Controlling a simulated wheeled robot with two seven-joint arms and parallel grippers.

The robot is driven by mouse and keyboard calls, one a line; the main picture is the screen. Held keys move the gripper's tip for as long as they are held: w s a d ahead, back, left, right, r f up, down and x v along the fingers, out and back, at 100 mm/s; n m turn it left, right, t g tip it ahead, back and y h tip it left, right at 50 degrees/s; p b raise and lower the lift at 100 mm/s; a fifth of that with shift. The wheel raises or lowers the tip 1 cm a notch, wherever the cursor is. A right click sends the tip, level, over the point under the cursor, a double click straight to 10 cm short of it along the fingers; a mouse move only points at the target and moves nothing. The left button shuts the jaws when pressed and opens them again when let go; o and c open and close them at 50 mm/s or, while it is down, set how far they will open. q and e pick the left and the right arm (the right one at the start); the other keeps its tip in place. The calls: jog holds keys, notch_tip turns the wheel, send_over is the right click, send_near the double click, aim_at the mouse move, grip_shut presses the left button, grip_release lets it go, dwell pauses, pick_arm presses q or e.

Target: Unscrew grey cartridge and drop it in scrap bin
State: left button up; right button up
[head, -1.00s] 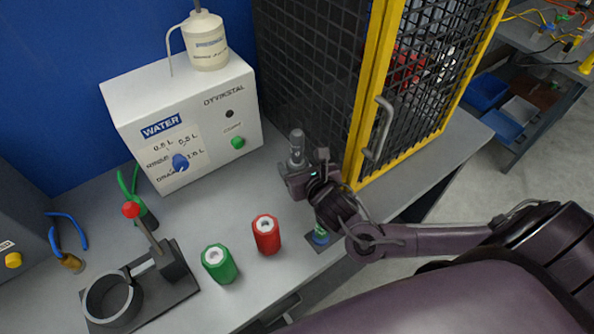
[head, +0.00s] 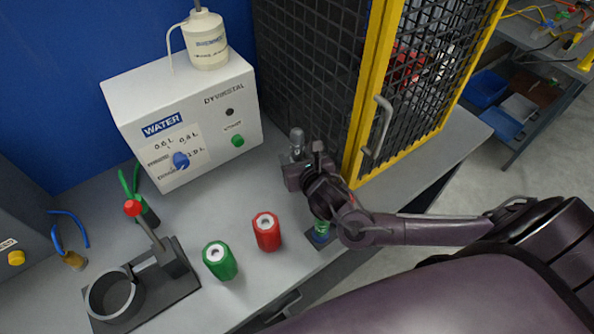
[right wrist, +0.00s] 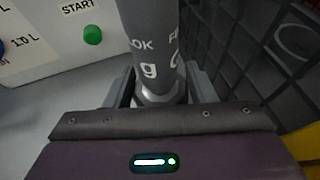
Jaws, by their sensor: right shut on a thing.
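The grey cartridge (head: 297,141) stands upright at the front left of the mesh cage, its top showing above my right gripper (head: 297,172). The gripper is shut on it; its jaws hide the lower part in the head view. In the right wrist view, the dark grey cylinder (right wrist: 150,40) with white lettering stands between the fingers, with a paler collar at its lower end. I cannot tell whether it is still threaded onto anything. My left gripper is not in view. I cannot identify a scrap bin for certain.
A red cartridge (head: 266,232) and a green one (head: 220,261) stand on the bench. A blue-green fitting (head: 321,232) is partly behind my right arm. The white water box (head: 185,125) and yellow-framed cage (head: 367,100) flank the gripper. Blue trays (head: 487,88) sit on a far shelf.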

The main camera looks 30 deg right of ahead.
aim_at(297, 130)
jog(key=shift+w+r, duration=0.1)
jog(key=shift+r, duration=0.05)
grip_shut()
jog(key=shift+r, duration=0.1)
jog(key=shift+r, duration=0.5)
notch_tip(297, 130, up, 10)
jog(key=shift+f+b, duration=0.1)
jog(key=shift+b, duration=0.5)
notch_tip(297, 130, up, 9)
jog(key=p, duration=0.3)
jog(key=w+a+r+n+y+b, duration=0.1)
jog(key=w+a+r+b, duration=0.1)
jog(key=a+b, duration=0.3)
jog(key=shift+a+y, duration=0.15)
jog(key=shift+y, duration=0.15)
